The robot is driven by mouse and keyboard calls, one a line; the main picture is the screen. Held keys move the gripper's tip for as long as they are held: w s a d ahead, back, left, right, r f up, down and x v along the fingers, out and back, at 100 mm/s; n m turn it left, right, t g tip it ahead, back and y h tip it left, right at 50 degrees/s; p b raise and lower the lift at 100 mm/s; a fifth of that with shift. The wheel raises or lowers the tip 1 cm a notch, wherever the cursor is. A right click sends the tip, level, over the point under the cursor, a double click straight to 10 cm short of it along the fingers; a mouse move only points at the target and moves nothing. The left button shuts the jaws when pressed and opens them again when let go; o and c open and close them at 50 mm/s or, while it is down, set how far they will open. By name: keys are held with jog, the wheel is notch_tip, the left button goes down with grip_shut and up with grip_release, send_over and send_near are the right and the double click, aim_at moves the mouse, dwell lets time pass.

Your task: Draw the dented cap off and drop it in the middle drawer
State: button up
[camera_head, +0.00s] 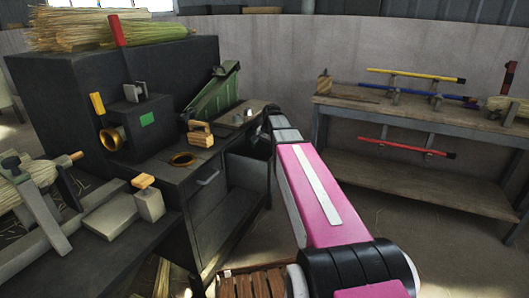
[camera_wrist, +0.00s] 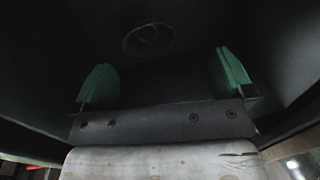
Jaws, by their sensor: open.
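My gripper (camera_wrist: 163,62) shows in the wrist view with its two green fingers wide apart and nothing between them. Beyond the fingers a dark round, ring-like thing (camera_wrist: 148,38) lies on a dark surface between dark walls. It may be the cap, but its dents cannot be made out. In the head view an open dark drawer (camera_head: 249,168) sticks out of the bench's right end, next to the far end of my arm. Its inside and my gripper are hidden there. A closed front with a handle (camera_head: 208,178) is to its left. I cannot tell which drawer is the middle one.
The dark bench (camera_head: 165,172) carries a brass ring (camera_head: 184,159), a wood-handled block (camera_head: 200,133) and a green sloped frame (camera_head: 213,93). A machine with a brass collar (camera_head: 110,140) stands behind. A wooden table (camera_head: 345,104) with coloured handles is at right. Floor between is clear.

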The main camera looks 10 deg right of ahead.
notch_tip(320, 180, up, 10)
jog(key=shift+f, duration=0.15)
dwell(0.7)
